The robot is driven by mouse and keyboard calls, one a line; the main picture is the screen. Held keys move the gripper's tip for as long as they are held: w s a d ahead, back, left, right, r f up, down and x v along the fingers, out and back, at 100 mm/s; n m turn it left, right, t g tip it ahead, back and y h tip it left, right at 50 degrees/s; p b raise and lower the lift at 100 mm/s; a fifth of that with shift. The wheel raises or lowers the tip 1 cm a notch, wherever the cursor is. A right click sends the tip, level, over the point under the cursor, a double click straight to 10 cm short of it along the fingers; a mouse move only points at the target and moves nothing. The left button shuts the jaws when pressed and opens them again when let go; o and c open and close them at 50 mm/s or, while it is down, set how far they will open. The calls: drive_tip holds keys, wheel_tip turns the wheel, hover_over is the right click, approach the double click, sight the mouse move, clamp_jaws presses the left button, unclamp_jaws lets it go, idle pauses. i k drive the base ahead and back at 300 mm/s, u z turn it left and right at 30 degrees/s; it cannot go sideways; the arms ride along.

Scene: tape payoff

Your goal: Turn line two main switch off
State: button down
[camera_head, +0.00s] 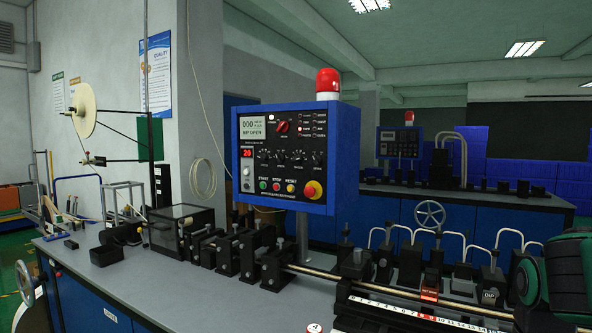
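A blue control panel (297,158) stands on a post above the machine bench. A red rotary switch (282,127) sits near its top, right of a lit display reading "000" (255,127). A red-and-yellow stop knob (313,189) is at its lower right. A red lamp (327,82) is on top. A second, similar blue panel (399,143) stands farther back at the right; its switches are too small to tell. I cannot read which panel is line two. My gripper is not in view.
The grey bench (150,290) carries a row of black machine blocks (230,252), a long rod and a numbered scale (400,312). A tape reel (83,110) hangs on an arm at the left. A dark green and black rounded body (565,270) fills the right edge.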

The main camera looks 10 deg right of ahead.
sight(283, 126)
drive_tip(key=u, duration=0.5)
drive_tip(key=k, duration=1.2)
drive_tip(key=u, duration=0.5)
drive_tip(key=i, duration=1.75)
drive_tip(key=z, duration=0.05)
